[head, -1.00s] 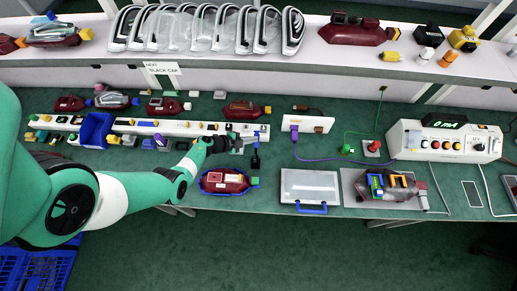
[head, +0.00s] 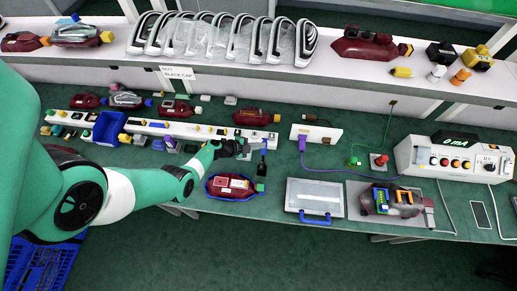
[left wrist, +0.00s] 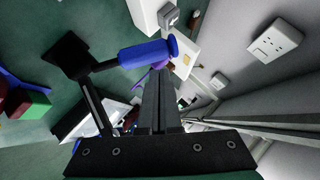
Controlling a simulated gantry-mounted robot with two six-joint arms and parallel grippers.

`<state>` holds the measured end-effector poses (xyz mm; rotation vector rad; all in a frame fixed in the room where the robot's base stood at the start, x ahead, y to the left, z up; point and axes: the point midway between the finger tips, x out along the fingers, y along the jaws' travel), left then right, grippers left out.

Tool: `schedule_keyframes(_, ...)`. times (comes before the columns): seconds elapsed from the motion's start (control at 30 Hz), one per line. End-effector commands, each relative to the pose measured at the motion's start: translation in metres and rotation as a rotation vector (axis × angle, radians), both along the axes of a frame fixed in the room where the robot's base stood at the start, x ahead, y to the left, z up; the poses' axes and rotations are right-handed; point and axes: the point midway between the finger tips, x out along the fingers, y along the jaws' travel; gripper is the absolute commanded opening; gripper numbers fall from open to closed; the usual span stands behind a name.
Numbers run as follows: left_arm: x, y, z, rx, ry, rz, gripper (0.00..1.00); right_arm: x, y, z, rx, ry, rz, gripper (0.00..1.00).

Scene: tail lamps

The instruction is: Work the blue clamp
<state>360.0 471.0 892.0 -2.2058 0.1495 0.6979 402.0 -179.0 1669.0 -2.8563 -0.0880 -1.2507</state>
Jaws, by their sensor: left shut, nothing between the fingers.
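The blue clamp shows in the head view as a small upright piece with a blue handle (head: 263,150) and a dark lower part, at the right end of the white rail. In the left wrist view its blue handle (left wrist: 145,53) lies to the upper left of my fingertips, joined to black arms and a black block (left wrist: 69,55). My left gripper (head: 241,147) is just left of the clamp in the head view. Its fingers (left wrist: 160,78) are together and empty, apart from the handle in the picture. My right gripper is not in view.
A dark red tail lamp in a blue-rimmed tray (head: 230,187) lies just below my left gripper. Another red lamp (head: 256,118) lies behind the rail (head: 180,130). A closed case (head: 315,197) and a lamp fixture (head: 362,203) are to the right.

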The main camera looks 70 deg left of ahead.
Motion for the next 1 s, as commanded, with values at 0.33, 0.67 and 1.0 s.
schedule_keyframes(0.33, -0.045, -0.012, 0.068, -0.002, 0.000, -0.002, 0.00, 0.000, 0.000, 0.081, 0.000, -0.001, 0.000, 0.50)
schedule_keyframes(0.67, -0.079, -0.012, 0.086, 0.000, 0.000, -0.008, 0.00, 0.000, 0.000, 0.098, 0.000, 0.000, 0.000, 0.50)
schedule_keyframes(1.0, -0.079, -0.012, 0.085, 0.000, 0.000, -0.009, 0.00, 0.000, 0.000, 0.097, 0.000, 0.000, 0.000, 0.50)
